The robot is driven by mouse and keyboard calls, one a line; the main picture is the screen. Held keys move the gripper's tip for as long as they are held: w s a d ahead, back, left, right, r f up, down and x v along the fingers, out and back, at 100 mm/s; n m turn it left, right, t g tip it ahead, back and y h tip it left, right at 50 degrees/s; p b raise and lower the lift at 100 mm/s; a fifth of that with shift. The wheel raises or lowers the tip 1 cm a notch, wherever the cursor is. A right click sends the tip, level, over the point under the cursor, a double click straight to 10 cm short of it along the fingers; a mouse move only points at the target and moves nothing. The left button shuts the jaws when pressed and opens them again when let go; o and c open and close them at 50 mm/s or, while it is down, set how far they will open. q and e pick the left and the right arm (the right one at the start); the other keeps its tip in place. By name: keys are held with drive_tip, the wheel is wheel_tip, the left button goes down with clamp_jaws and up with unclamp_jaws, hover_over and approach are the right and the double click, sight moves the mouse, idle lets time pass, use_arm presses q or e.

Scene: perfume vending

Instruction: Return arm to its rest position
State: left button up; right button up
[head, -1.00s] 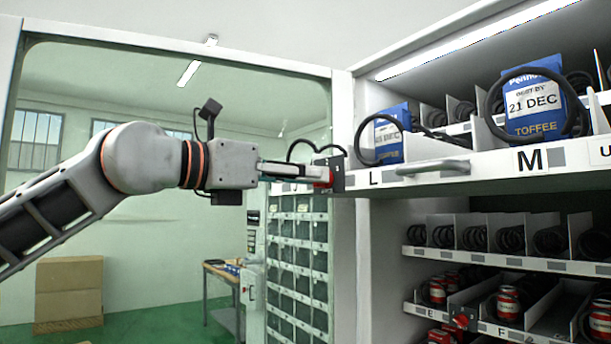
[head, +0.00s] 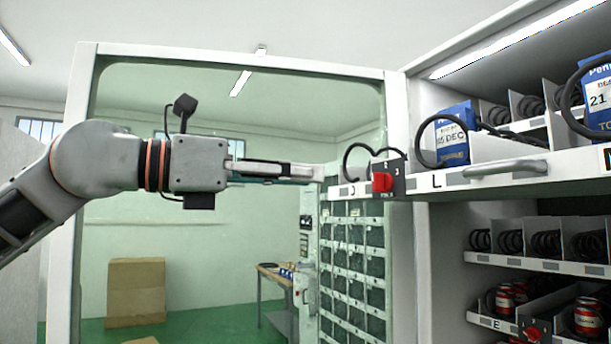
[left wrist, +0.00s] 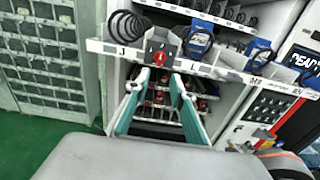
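My left arm comes in from the left in the head view, with its gripper (head: 318,173) level in front of the upper shelf. A red knob (head: 383,182) on a dark plate sits at the shelf front, with a gap between it and my fingertips. In the left wrist view, the two teal-padded fingers of my left gripper (left wrist: 159,78) are spread apart and hold nothing. The red knob also shows in the left wrist view (left wrist: 160,85), seen between the fingers. My right gripper is in neither view.
Cans (head: 588,318) stand lower. A clear panel's white frame (head: 240,57) stands behind my arm. Boxes (head: 136,290) and a small table (head: 272,272) are farther back.

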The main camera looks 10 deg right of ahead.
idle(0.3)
